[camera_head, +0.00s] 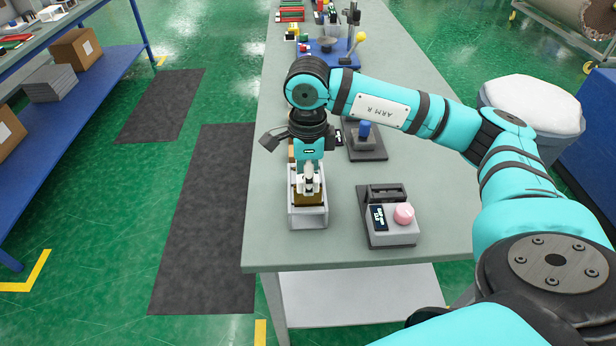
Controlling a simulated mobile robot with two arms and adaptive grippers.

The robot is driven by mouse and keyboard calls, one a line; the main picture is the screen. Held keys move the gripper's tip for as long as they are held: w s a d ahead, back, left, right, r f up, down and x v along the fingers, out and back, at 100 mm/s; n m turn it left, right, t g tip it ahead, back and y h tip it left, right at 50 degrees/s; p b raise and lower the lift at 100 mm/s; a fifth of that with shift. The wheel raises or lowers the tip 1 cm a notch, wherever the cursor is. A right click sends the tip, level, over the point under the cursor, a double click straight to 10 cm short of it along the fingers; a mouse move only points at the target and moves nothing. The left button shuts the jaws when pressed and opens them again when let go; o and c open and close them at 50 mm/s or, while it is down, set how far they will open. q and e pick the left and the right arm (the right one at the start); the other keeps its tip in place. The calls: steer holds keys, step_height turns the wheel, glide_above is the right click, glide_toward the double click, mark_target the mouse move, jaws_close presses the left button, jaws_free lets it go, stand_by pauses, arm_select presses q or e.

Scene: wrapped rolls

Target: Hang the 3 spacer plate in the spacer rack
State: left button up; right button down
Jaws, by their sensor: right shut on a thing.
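My right gripper (308,184) points down over a small light-grey holder (308,224) near the table's left edge. The holder has brown parts inside and looks like the spacer rack, but I cannot read a label on it. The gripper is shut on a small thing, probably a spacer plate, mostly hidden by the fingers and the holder. I cannot see its number or whether it touches the rack. My left gripper is not in view.
A grey box with a pink button (403,213) stands right of the holder. Behind it is a dark fixture with a blue knob (364,131). A blue-based press (318,54) stands farther back. The table (290,252) is clear near its front edge.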

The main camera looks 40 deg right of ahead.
mark_target(308, 207)
steer(key=shift+f+b, duration=2.15)
steer(key=shift+f, duration=0.35)
steer(key=c, duration=1)
jaws_free()
steer(key=shift+r, duration=0.3)
step_height(308, 207, up, 12)
steer(key=shift+f, duration=0.25)
steer(key=shift+f, duration=0.1)
